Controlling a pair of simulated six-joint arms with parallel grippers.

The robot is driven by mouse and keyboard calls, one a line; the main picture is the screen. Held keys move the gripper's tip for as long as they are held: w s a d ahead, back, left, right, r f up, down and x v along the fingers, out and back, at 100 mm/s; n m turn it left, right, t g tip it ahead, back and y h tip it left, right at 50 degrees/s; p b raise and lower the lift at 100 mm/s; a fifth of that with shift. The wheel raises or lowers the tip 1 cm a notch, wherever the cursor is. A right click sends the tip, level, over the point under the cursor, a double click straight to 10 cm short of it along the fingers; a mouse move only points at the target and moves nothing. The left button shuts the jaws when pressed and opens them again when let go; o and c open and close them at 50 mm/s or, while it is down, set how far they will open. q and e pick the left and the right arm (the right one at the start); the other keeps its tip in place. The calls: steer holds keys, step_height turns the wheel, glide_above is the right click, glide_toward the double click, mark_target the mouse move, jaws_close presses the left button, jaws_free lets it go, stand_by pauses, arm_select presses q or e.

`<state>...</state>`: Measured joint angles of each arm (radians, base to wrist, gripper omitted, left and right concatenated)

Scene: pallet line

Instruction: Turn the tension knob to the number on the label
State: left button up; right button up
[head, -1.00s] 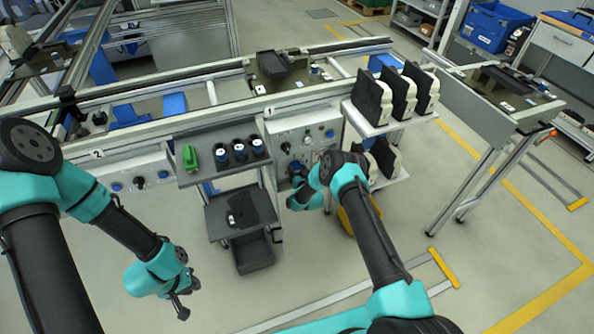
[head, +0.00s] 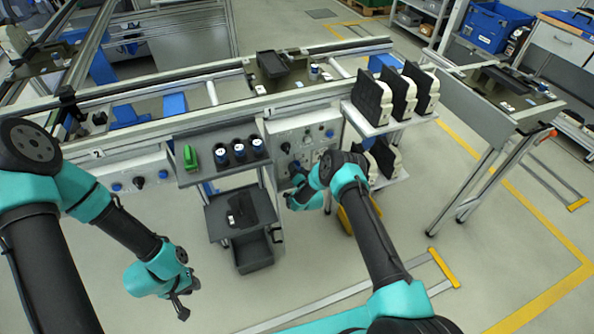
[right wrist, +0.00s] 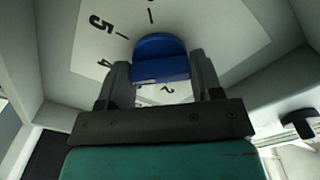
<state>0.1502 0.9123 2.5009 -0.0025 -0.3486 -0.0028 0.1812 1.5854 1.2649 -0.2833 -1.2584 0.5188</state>
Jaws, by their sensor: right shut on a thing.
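The blue tension knob (right wrist: 160,58) sits in the right wrist view on a white dial face (right wrist: 96,50) with black numbers and tick marks. A 5 and a 4 show to the left of the knob, and a 2 shows partly below it. My right gripper (right wrist: 160,70) is shut on the knob, one dark finger on each side. In the head view the right gripper (head: 297,172) is at the lower part of the grey control panel (head: 314,128), and the arm hides much of it. My left gripper (head: 186,302) hangs open and empty, low at left. I cannot make out the label's number.
A grey shelf (head: 197,178) left of the panel holds a green part (head: 190,157) and several blue-and-black cylinders. Below are a lower shelf and a dark bin (head: 254,252). A white rack (head: 378,128) with dark cases stands right. The floor before my left gripper is clear.

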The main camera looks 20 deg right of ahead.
steer(key=o, duration=0.9)
steer(key=shift+s, duration=0.15)
steer(key=s, duration=0.5)
steer(key=s+d, duration=0.1)
steer(key=s, duration=1.1)
steer(key=shift+d, duration=0.3)
steer(key=s+r+n+g, duration=0.2)
steer(key=s+g, duration=0.3)
steer(key=s, duration=0.4)
steer(key=s+a+r+n+g+y, duration=0.1)
steer(key=s+r+n+g, duration=0.1)
steer(key=s+r+g, duration=0.3)
steer(key=s+a+r+n+g+y, duration=0.1)
steer(key=s+r+g, duration=0.3)
steer(key=s, duration=1)
steer(key=shift+a+n+g, duration=0.15)
steer(key=shift+n+g, duration=0.45)
steer(key=shift+g, duration=1)
